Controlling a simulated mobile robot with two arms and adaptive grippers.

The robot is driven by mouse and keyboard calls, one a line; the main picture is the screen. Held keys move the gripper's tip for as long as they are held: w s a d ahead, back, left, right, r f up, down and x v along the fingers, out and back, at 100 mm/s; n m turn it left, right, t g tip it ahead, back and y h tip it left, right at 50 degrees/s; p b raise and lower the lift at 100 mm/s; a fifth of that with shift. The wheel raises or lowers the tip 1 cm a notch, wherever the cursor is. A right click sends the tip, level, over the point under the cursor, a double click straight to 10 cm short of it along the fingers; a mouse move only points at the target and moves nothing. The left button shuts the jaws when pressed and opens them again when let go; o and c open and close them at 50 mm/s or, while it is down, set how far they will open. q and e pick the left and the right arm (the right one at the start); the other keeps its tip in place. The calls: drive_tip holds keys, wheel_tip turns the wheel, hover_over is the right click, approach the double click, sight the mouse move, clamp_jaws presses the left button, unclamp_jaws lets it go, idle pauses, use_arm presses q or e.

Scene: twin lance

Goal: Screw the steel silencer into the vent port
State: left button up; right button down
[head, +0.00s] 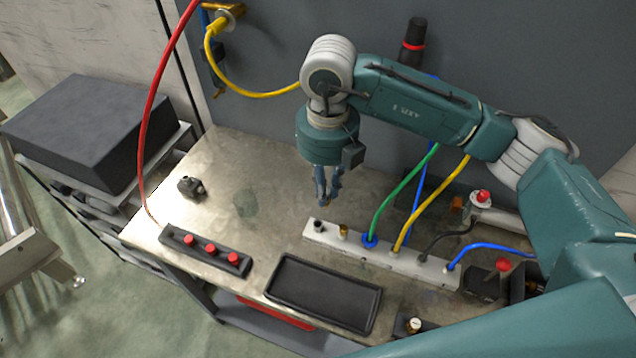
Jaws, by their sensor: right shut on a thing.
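My right gripper (324,201) points down above the table, just behind the left end of the pale manifold bar (384,257). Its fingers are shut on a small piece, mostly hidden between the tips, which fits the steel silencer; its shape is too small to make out. The piece is held apart from the bar. On the bar's top, from the left, are a dark fitting (319,225), a brass fitting (343,231) and several hose connections. I cannot tell which opening is the vent port. My left gripper is not in view.
Green (405,190), yellow and blue hoses rise from the bar, right of my gripper. A black tray (322,292) and a red-button strip (205,249) lie in front. A dark fitting (190,187) sits at left. The table's back left is clear.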

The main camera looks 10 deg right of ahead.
drive_tip(key=m, duration=0.2)
drive_tip(key=a+m, duration=0.1)
drive_tip(key=m, duration=0.3)
drive_tip(key=shift+w+a+f+p, duration=0.2)
drive_tip(key=shift+w+f+p, duration=0.1)
drive_tip(key=shift+f+p, duration=0.1)
drive_tip(key=shift+m, duration=0.3)
wheel_tip(320, 180, down, 6)
drive_tip(key=b, duration=0.5)
drive_tip(key=shift+r, duration=0.1)
drive_tip(key=shift+b, duration=0.8)
idle(1.0)
drive_tip(key=shift+f+b, duration=1.15)
drive_tip(key=shift+f, duration=0.15)
